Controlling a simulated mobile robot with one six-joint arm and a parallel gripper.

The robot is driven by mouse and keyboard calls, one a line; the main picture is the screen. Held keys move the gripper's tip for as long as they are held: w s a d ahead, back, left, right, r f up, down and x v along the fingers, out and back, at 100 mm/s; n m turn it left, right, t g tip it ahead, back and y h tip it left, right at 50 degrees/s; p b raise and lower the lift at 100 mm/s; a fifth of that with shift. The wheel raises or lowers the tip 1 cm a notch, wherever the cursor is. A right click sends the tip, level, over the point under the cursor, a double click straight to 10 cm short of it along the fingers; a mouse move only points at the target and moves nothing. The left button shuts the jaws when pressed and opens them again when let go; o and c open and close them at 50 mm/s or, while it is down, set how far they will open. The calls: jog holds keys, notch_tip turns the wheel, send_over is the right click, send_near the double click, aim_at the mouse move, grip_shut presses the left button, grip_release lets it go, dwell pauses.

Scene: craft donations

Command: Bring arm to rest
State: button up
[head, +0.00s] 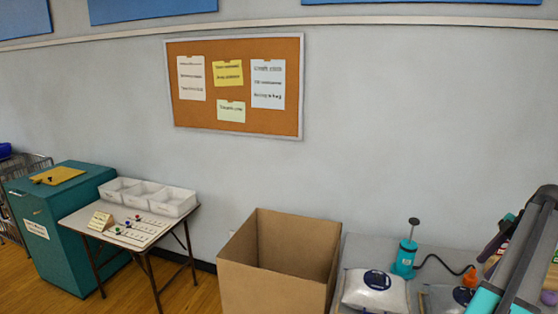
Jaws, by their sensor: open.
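Part of what looks like my arm, a long dark grey link with teal parts, rises at the right edge of the head view. It slants up and to the right over the right end of a grey table (358,252). My gripper cannot be made out in this view. What lies behind the link is partly hidden.
An open cardboard box (262,290) stands left of the grey table. On the table are a white bag (376,291) and a teal pump (405,257). Further left are a small table with white bins (146,196) and a teal cabinet (62,240). The wall holds a corkboard (235,115).

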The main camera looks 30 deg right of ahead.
jog(key=w+a+f+m+g+b, duration=0.1)
jog(key=w+a+f+b, duration=0.1)
jog(key=w+a+f, duration=0.35)
jog(key=w+a+f+m+y+b, duration=0.1)
jog(key=w+a+f, duration=0.2)
jog(key=w+f, duration=0.5)
jog(key=w+a+f+g+b, duration=0.15)
jog(key=w+a+f, duration=0.3)
jog(key=f, duration=0.55)
jog(key=w+a+f+m+g+b, duration=0.1)
jog(key=w+a+f+b, duration=0.25)
jog(key=a+f, duration=0.65)
jog(key=w+a+f+m+g+b, duration=0.15)
jog(key=w+a+f, duration=0.35)
jog(key=a+f, duration=0.6)
jog(key=s+a+f+m+g+h+b, duration=0.2)
jog(key=a+f+b, duration=0.5)
jog(key=a+f, duration=1.3)
jog(key=s+a+f+g+h+b, duration=0.1)
jog(key=s+a+f+b, duration=0.1)
jog(key=s+a+f, duration=0.4)
jog(key=s+a+f+m+g+h+b, duration=0.1)
jog(key=s+a+f+b, duration=0.2)
jog(key=s+a+f, duration=0.3)
jog(key=s+a, duration=0.4)
jog(key=a, duration=0.1)
jog(key=shift+a, duration=0.2)
